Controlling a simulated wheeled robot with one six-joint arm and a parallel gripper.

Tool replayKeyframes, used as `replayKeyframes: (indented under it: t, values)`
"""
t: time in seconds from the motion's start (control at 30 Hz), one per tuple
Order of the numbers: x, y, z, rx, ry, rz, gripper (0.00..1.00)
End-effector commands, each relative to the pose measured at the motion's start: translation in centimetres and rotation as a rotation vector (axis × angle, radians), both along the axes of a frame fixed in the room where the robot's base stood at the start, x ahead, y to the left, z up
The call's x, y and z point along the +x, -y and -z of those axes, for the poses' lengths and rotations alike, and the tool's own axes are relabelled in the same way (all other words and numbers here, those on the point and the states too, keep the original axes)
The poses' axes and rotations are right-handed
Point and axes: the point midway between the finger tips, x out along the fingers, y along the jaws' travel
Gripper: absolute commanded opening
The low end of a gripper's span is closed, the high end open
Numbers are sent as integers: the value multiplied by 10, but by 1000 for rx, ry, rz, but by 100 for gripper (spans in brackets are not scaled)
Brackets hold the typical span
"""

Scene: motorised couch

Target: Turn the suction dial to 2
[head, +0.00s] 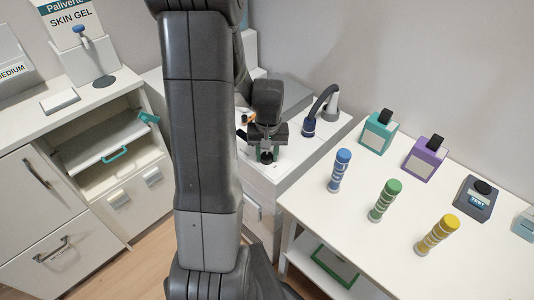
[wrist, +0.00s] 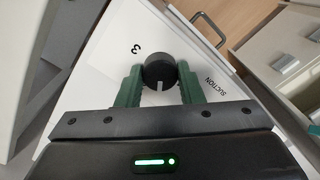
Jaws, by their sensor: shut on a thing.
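The suction dial (wrist: 158,70) is a round black knob on a white panel (wrist: 105,52). A white mark on it points down in the wrist view, towards my gripper's body. The numeral 3 is printed to the dial's upper left and the word SUCTION to its right; no other numerals can be seen. My gripper (wrist: 159,76) has its green fingers on either side of the dial, shut on it. In the head view my gripper (head: 267,143) points down over the white cabinet top, with the dial (head: 267,157) just below it.
A dark blue hose handpiece (head: 309,127) stands right of my gripper on the cabinet. The white table at right holds blue (head: 339,170), green (head: 384,200) and yellow (head: 437,234) cylinders.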

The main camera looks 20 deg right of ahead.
Motion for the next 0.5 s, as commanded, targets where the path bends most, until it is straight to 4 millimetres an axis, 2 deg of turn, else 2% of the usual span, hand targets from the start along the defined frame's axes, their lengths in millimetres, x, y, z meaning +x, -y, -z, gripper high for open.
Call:
replayKeyframes:
  t: [0.5]
  values:
    - [0,0,-1,-1,2,444,11]
